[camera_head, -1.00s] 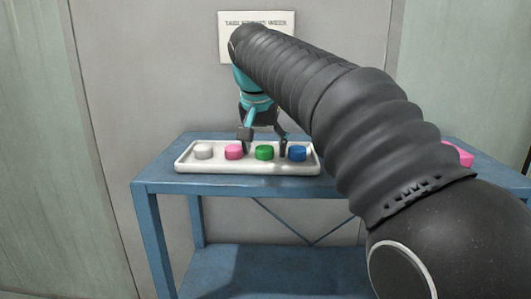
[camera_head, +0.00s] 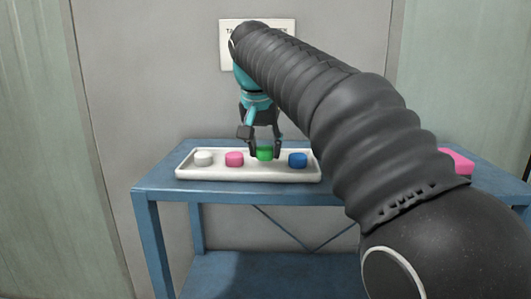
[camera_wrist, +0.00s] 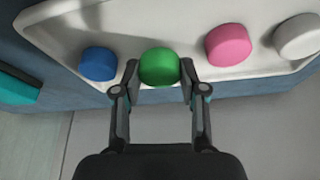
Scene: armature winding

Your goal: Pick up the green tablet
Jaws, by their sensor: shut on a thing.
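The green tablet (camera_head: 264,154) is a short round disc in the white tray, between the pink tablet (camera_head: 234,159) and the blue tablet (camera_head: 298,160). My gripper (camera_head: 264,152) is shut on it, with one finger on each side. In the wrist view the green tablet (camera_wrist: 159,67) sits between the two fingertips of my gripper (camera_wrist: 159,72). Whether it is clear of the tray floor I cannot tell.
The white tray (camera_head: 205,174) stands on a blue table (camera_head: 160,183) and also holds a white tablet (camera_head: 203,158). A pink object (camera_head: 458,161) lies at the table's right, partly behind my arm. A sign (camera_head: 229,50) hangs on the wall behind.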

